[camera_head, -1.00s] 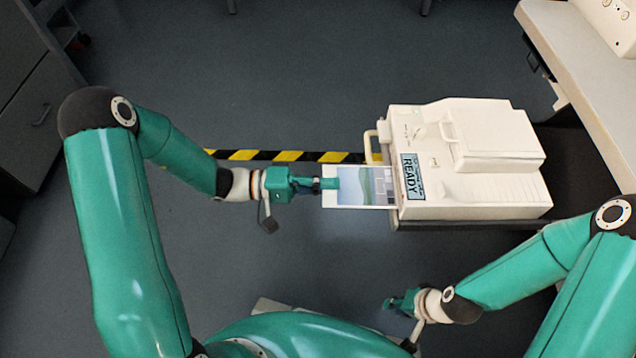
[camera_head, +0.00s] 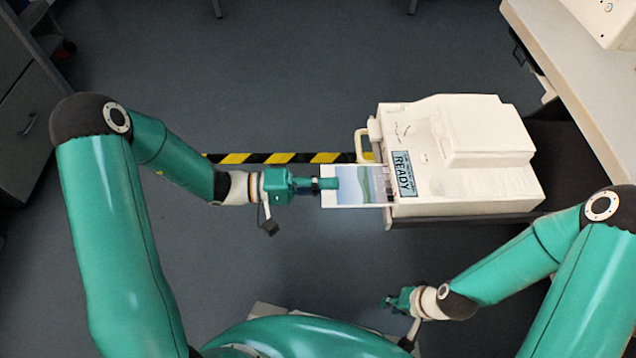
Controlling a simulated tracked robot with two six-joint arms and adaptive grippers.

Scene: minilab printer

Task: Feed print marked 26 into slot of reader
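The print (camera_head: 358,188) is a white-bordered landscape picture held flat at the left side of the cream reader (camera_head: 465,160). Its right end meets the reader's left face, below the label reading READY (camera_head: 402,174). I cannot tell how far the print's end sits inside the slot, and no number 26 is readable. My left gripper (camera_head: 330,184) is shut on the print's left end. My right gripper (camera_head: 390,302) hangs low in front of the reader, away from it; its fingers are too small to judge.
The reader stands on a dark-edged stand (camera_head: 470,218). A pale counter (camera_head: 580,75) with a white machine (camera_head: 607,18) runs along the upper right. A yellow-black floor stripe (camera_head: 280,158) lies behind my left gripper. Grey cabinets (camera_head: 25,110) stand at the upper left.

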